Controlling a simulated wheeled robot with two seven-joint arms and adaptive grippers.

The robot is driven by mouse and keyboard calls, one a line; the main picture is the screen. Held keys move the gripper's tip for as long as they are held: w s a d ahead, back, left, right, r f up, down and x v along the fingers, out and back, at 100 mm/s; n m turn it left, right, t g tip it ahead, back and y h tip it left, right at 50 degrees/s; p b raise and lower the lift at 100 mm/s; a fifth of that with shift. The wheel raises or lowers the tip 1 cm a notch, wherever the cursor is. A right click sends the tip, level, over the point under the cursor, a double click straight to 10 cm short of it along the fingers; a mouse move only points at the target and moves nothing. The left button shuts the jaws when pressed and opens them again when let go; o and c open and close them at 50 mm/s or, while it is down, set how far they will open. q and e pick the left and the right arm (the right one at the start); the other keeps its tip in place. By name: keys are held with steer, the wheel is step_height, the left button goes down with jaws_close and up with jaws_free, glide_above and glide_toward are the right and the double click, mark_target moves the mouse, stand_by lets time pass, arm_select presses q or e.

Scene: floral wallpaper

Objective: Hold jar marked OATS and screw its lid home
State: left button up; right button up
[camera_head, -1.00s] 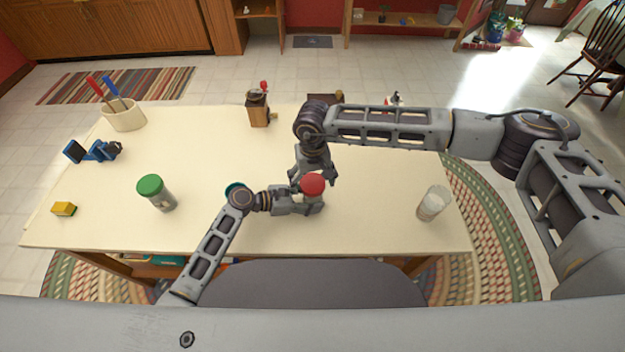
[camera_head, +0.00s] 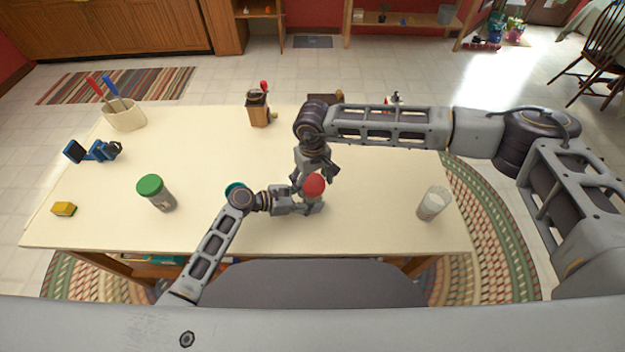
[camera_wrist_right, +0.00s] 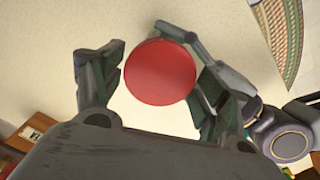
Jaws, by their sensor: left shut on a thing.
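A jar with a red lid (camera_head: 314,185) stands near the table's front middle. Its body is mostly hidden by my left gripper (camera_head: 314,207), which is shut around it from the left. No label can be read on it. The red lid (camera_wrist_right: 160,75) shows as a full round disc in the right wrist view, on top of the jar; its seating cannot be judged. My right gripper (camera_wrist_right: 152,82) is open around the lid. Its right finger is close to the lid's edge, and a gap shows between the left finger and the lid.
A green-lidded jar (camera_head: 157,194) stands left, and a whitish jar (camera_head: 433,204) stands right. A teal round thing (camera_head: 235,187) is partly hidden behind my left wrist.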

steer(key=c, duration=0.4)
steer(key=shift+m, duration=6.4)
steer(key=o, duration=0.8)
